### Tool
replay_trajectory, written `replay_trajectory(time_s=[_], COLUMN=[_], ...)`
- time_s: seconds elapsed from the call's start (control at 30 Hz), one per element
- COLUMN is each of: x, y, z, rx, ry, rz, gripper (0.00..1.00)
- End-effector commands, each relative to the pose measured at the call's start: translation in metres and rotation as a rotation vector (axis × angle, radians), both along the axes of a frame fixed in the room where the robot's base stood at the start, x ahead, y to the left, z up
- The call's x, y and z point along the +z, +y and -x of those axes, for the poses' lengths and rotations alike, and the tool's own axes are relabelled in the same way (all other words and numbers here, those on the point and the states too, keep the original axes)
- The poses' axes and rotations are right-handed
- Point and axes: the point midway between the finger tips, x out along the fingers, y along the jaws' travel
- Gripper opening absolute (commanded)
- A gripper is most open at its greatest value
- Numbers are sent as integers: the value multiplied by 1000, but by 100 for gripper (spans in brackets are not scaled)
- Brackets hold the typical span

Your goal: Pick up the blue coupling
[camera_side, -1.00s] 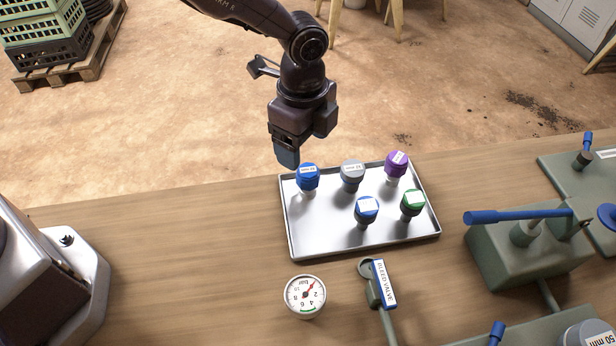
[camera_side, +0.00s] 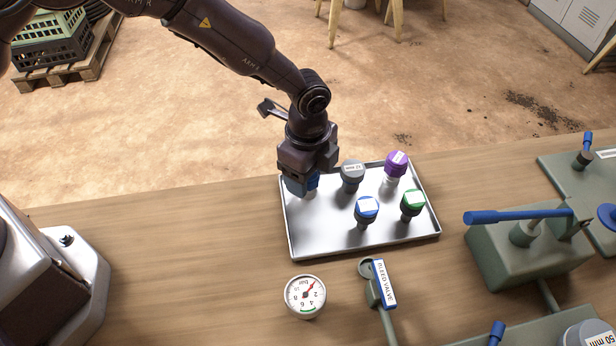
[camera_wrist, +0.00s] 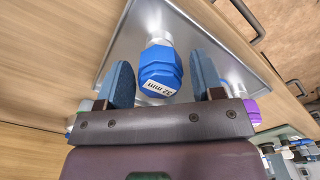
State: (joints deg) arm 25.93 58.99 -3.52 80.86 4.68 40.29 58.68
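A blue coupling (camera_wrist: 160,70) with a white label, which appears to read 32 mm upside down, stands on the metal tray at its back left corner. In the side view only a sliver of this coupling (camera_side: 314,182) shows beside my gripper (camera_side: 300,187). In the wrist view my gripper (camera_wrist: 160,62) is open, with one blue-grey finger on each side of the coupling and narrow gaps between. A second, smaller-looking blue-capped coupling (camera_side: 367,207) with a white label stands at the tray's front middle.
The tray (camera_side: 320,238) also holds a grey coupling (camera_side: 352,172), a purple one (camera_side: 396,163) and a green-capped one (camera_side: 412,202). A pressure gauge (camera_side: 305,295) and a bleed valve (camera_side: 380,285) stand in front. A green block with a blue lever (camera_side: 515,215) is at right.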

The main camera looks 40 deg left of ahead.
Motion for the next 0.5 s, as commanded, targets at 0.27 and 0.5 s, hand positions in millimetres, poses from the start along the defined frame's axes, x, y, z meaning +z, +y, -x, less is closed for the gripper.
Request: replay_trajectory(time_s=[0.27, 0.5], x=[1, 3], y=[0, 0], z=[0, 0], rx=[0, 0], ry=[-1, -1], rz=[1, 1], gripper=[18, 19])
